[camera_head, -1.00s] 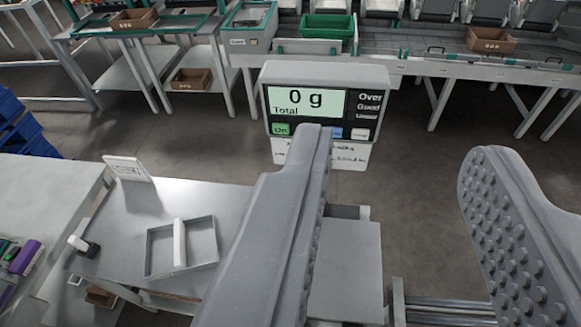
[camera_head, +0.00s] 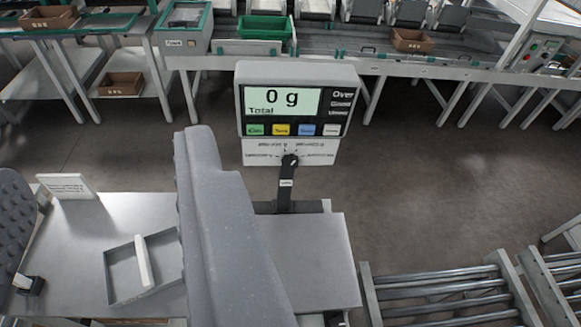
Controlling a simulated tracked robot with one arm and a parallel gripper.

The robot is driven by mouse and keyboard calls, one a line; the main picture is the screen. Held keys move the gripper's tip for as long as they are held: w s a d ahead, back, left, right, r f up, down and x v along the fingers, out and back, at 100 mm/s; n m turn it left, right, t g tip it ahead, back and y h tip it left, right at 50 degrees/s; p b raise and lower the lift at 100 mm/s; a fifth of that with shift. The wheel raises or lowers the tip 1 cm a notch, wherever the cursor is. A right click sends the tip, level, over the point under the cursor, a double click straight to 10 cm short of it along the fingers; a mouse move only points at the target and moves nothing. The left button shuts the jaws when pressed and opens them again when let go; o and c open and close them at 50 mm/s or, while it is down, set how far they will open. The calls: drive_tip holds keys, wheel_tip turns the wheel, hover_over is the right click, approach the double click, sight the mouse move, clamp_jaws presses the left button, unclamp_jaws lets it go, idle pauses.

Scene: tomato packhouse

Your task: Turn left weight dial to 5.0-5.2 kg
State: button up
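A weighing scale display (camera_head: 285,98) reads "0 g Total", with Over, Good and Under marks at its right and several coloured buttons below. Under it is a white label panel (camera_head: 262,155) with a small black dial (camera_head: 290,160) in its middle. The printing round the dial is too small to read, so its setting cannot be told. My gripper (camera_head: 105,190) is open and empty, left of the dial and apart from it. One finger with a studded pad is at the left edge; the other stands large between the left table and the scale, hiding part of the scale plate.
The grey scale plate (camera_head: 312,265) lies below the display. At left a metal table (camera_head: 90,235) holds a shallow tray (camera_head: 112,277) and a white sign (camera_head: 66,186). A roller conveyor (camera_head: 440,290) is at lower right. A sorting line with a green crate (camera_head: 264,27) runs behind.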

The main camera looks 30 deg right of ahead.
drive_tip(key=shift+o, duration=1.4)
drive_tip(key=shift+w+d+f, duration=0.1)
drive_tip(key=shift+w+f, duration=0.1)
drive_tip(key=m+t+h+b, duration=0.1)
drive_tip(key=m+h+b, duration=0.3)
drive_tip(key=b, duration=0.4)
approach(292, 163)
drive_tip(key=s+a+r, duration=0.5)
drive_tip(key=a+r, duration=0.2)
drive_tip(key=r, duration=0.3)
drive_tip(key=d+f+m+t+h+b, duration=0.15)
drive_tip(key=d+f, duration=0.35)
drive_tip(key=f, duration=0.6)
drive_tip(key=shift+g+y, duration=0.25)
drive_tip(key=b+x, duration=0.2)
drive_tip(key=x, duration=1)
drive_tip(key=shift+w+d+f+b, duration=0.1)
drive_tip(key=shift+f+b, duration=0.1)
drive_tip(key=shift+b, duration=0.15)
drive_tip(key=shift+w+d+r, duration=0.15)
drive_tip(key=shift+w, duration=0.45)
